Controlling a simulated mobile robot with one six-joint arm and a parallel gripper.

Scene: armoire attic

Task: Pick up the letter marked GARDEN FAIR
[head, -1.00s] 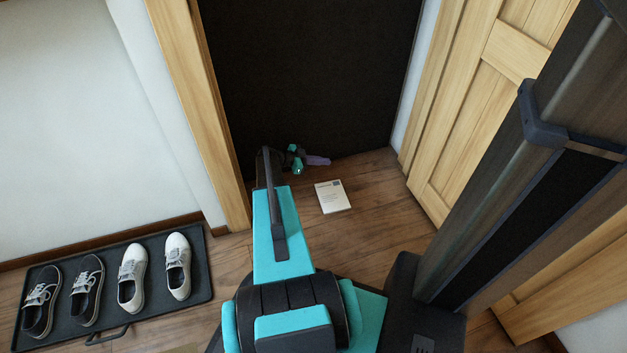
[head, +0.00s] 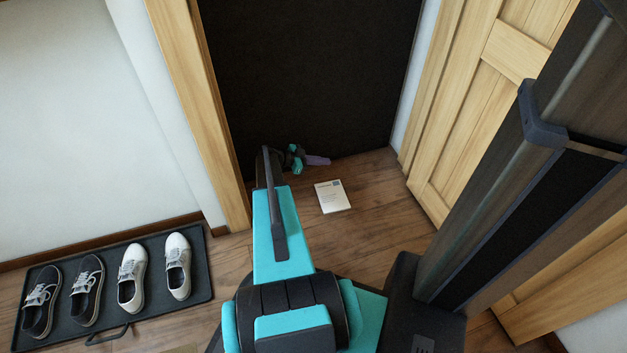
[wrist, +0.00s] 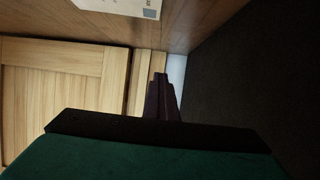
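A white letter (head: 333,197) lies flat on the wooden floor in front of the dark panel. It has a line of print and a small blue-grey stamp-like square along its far edge. The print is too small to read. In the wrist view part of the letter (wrist: 117,4) shows at the top edge, cut off by the frame. My gripper (head: 319,160) is low near the floor, beyond the letter and slightly to its left, apart from it. Its purple fingers (wrist: 160,82) look closed together in the wrist view, with nothing visible between them.
A black tray (head: 205,285) with dark and white sneakers sits on the floor at left. A wooden door frame (head: 190,100) stands left of the letter and a panelled wooden door (head: 500,100) at right. The dark panel (head: 310,75) closes off the back. Floor right of the letter is clear.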

